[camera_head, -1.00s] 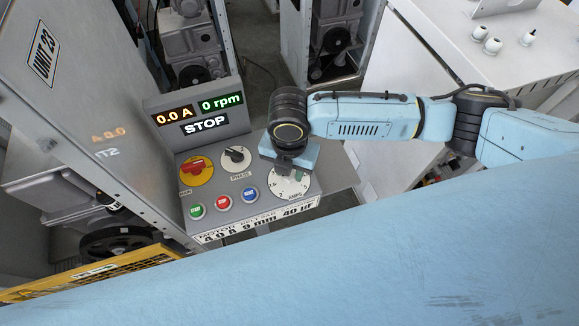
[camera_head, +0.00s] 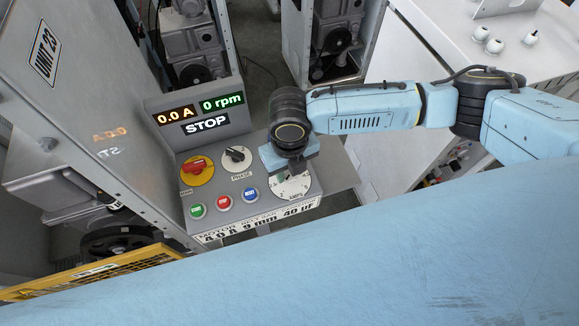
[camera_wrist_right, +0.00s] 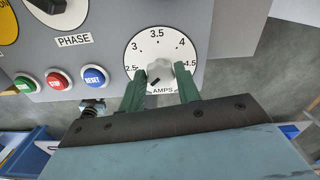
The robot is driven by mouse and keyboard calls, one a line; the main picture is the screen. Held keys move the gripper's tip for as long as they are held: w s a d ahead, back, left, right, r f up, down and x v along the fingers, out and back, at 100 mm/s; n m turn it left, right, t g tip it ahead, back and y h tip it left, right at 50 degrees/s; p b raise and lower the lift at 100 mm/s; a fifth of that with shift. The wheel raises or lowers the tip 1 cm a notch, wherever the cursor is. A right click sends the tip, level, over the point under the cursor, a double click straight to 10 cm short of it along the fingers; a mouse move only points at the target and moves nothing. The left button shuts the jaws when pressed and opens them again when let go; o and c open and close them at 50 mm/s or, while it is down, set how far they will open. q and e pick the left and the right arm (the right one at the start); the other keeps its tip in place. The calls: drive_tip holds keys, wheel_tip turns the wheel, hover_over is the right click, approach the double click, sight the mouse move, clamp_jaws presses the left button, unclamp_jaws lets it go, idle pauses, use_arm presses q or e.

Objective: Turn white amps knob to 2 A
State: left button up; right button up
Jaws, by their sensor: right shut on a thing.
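The white amps knob (camera_wrist_right: 160,74) sits on a round white dial (camera_wrist_right: 146,50) on the grey control panel. My right gripper (camera_wrist_right: 161,84) is shut on the knob, with a green finger on each side of it. The dial shows 2.5, 3, 3.5, 4 and 4.5; the left finger covers part of its lower left. The knob's dark mark points down and left, below 2.5, towards the covered part. In the head view the dial (camera_head: 291,188) shows below my right gripper (camera_head: 291,166), which hides the knob. My left gripper is not in view.
The display (camera_head: 205,106) reads 0.0 A, 0 rpm and STOP. The black phase knob (camera_head: 236,155), a red switch (camera_head: 195,167) and green, red and blue buttons (camera_head: 223,202) lie left of the dial. A tall cabinet wall (camera_head: 90,110) stands at the left.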

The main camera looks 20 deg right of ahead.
drive_tip(key=shift+w+r+n, duration=0.1)
drive_tip(key=shift+n, duration=0.3)
drive_tip(key=o, duration=1)
drive_tip(key=shift+c, duration=0.2)
wheel_tip(320, 180, up, 13)
drive_tip(key=b, duration=0.1)
drive_tip(key=shift+r, duration=0.15)
